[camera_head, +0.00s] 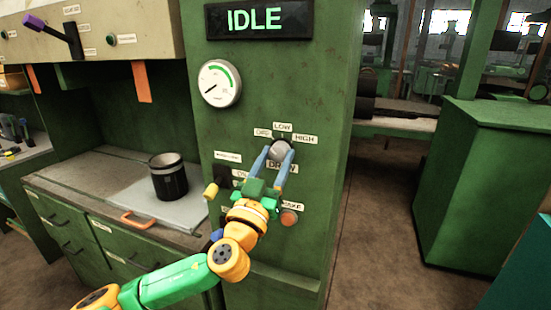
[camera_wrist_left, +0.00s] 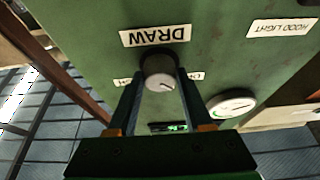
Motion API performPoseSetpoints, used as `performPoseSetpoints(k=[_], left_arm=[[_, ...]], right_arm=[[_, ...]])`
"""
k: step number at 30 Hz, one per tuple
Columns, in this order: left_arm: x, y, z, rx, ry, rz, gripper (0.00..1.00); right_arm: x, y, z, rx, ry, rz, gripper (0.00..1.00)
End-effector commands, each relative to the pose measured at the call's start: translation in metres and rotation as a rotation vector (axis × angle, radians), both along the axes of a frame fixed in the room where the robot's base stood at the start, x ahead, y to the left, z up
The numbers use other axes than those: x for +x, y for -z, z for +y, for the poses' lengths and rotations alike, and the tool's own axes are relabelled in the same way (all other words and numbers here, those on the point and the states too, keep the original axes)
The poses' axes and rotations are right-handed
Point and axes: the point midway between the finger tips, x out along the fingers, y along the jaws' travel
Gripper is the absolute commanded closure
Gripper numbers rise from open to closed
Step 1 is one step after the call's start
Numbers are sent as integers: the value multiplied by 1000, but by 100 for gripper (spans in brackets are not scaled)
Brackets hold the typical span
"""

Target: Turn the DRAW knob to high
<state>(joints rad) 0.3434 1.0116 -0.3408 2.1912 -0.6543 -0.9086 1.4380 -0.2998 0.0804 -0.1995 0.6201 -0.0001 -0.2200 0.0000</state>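The DRAW knob (camera_head: 279,150) is a round grey knob on the green panel, below the labels OFF, LOW and HIGH (camera_head: 304,139). My left gripper (camera_head: 276,156) is at the knob, with one blue finger on each side of it. In the left wrist view, the knob (camera_wrist_left: 158,68) sits between the tips of the two dark fingers (camera_wrist_left: 160,80). I cannot tell whether the fingers press on it. A dark mark on the knob's face is toward the lower right in that upside-down view. The DRAW label (camera_wrist_left: 155,36) is visible there. My right gripper is not in view.
A display (camera_head: 258,20) reads IDLE, above a gauge (camera_head: 220,83). A red button (camera_head: 289,217) and a yellow-tipped lever (camera_head: 211,191) are near my left wrist. A dark pot (camera_head: 168,177) stands on the left counter. Open floor lies to the right.

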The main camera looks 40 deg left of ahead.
Motion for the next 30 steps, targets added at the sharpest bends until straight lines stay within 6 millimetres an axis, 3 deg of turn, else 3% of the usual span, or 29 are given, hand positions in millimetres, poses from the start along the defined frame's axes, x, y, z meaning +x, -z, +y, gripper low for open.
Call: performPoseSetpoints(k=[1,5,17,30], left_arm=[[0,0,0,0,0,0,66],[0,0,0,0,0,0,100],[0,2,1,82,0,20,100],[-1,0,3,455,-1,110,100]], right_arm=[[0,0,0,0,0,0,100],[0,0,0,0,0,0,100],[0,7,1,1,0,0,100],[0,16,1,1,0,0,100]])
